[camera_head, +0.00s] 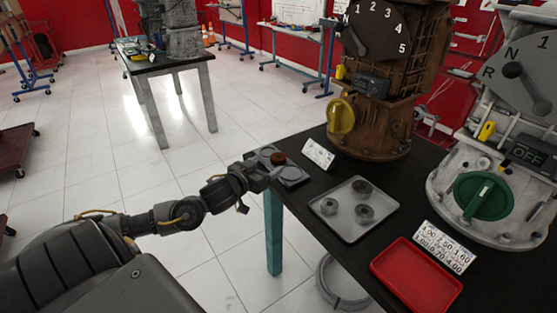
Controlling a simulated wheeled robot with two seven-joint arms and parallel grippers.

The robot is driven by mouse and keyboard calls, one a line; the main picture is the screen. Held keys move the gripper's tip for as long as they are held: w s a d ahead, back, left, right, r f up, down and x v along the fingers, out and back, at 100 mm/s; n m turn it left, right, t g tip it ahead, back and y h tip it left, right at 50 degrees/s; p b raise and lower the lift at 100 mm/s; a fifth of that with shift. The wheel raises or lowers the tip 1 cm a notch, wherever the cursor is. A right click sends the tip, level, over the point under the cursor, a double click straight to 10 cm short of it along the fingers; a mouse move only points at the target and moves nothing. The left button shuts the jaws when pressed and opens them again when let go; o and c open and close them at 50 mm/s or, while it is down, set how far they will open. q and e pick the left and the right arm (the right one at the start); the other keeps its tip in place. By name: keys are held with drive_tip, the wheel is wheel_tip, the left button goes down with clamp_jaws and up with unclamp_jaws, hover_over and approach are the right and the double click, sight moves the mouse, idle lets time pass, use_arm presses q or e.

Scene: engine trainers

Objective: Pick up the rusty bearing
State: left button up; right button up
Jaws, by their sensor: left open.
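The rusty bearing (278,158) is a small round brown piece. It sits at the near-left corner of the dark table, on or beside a small grey plate (293,175). My left gripper (267,168) reaches in from the left to this corner. It is open, with its jaws close to the rusty bearing; whether they touch it is too small to tell. My right gripper is not in view.
On the dark table (330,222), a grey tray (345,223) holds 3 grey bearings. An empty red tray (417,277) lies nearer. A brown engine trainer (385,125) and a grey one (500,200) stand behind. White number cards (318,153) lie between.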

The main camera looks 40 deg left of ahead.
sight(274, 160)
use_arm(q)
drive_tip(key=shift+x, duration=2.95)
drive_tip(key=shift+r, duration=0.1)
drive_tip(key=c, duration=1.2)
drive_tip(key=shift+o, duration=0.2)
drive_tip(key=shift+r, duration=0.15)
